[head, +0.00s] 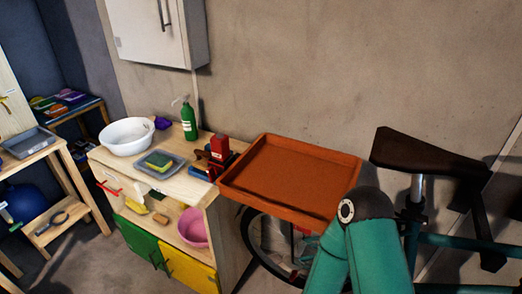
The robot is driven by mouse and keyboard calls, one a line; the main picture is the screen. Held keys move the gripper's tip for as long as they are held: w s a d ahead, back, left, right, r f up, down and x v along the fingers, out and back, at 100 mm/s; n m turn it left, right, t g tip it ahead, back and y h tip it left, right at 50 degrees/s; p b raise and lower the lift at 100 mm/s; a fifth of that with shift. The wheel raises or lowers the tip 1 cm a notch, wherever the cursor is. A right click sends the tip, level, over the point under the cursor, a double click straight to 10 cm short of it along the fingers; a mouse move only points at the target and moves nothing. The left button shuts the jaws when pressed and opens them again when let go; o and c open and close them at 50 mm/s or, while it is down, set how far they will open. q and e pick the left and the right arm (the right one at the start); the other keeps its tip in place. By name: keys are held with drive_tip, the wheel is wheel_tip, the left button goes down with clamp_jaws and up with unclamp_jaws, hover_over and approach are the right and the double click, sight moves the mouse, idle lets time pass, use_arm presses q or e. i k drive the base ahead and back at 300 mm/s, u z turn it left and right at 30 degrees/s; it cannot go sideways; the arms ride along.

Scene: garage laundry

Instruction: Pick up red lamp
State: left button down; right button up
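A small red upright object (219,146) stands near the right end of the wooden cabinet top, close to the orange tray. It may be the red lamp, but it is too small to be sure. Dark red and blue parts lie against its lower left side, and I cannot tell whether they belong to it. Neither of my grippers shows in the head view.
The cabinet (233,222) also bears a white basin (127,136), a green bottle (189,122) and a grey tray (142,170) with a sponge. An orange tray (290,205) adjoins on the right. A bicycle seat (425,160) stands farther right. Bare floor shows lower left.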

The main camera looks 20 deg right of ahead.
sight(220, 150)
drive_tip(key=z, duration=0.65)
drive_tip(key=k, duration=0.8)
drive_tip(key=u, duration=0.65)
drive_tip(key=i, duration=1)
drive_tip(key=u, duration=0.05)
